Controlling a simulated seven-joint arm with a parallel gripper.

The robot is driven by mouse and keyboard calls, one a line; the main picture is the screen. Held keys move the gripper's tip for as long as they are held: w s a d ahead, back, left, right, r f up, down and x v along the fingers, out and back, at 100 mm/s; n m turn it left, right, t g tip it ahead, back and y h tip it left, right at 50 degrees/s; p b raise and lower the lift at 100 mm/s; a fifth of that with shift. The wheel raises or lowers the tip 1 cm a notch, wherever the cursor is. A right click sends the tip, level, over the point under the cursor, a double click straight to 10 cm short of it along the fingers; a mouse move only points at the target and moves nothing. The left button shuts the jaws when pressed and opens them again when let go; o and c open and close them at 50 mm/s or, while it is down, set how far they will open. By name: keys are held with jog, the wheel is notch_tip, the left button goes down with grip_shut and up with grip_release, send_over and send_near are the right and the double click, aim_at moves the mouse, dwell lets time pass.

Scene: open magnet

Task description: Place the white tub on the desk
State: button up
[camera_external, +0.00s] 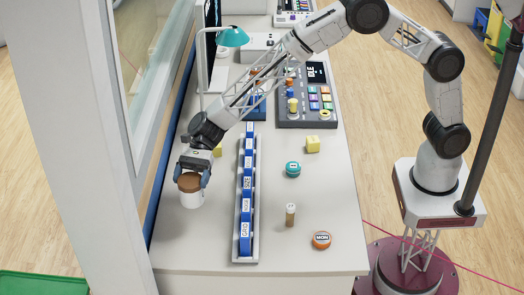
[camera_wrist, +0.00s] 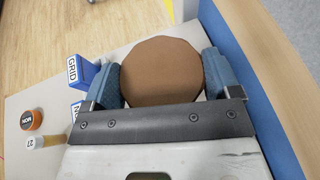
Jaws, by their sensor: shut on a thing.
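The white tub (camera_external: 191,199) has a brown lid (camera_external: 189,182) and is upright over the left part of the pale desk (camera_external: 190,247). I cannot tell whether its base touches the desk. My gripper (camera_external: 191,176) is shut on the tub near its lid, from above. In the wrist view the brown lid (camera_wrist: 161,72) fills the space between the two blue-grey fingers of my gripper (camera_wrist: 162,78); the white body below the lid is hidden there.
A rack (camera_external: 246,200) of blue labelled blocks stands right of the tub. A control panel (camera_external: 302,107) and teal lamp (camera_external: 232,37) stand behind.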

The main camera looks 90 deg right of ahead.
jog(key=shift+f, duration=3.1)
jog(key=shift+f, duration=0.1)
jog(key=shift+f, duration=1.8)
jog(key=shift+f, duration=0.1)
jog(key=o, duration=0.8)
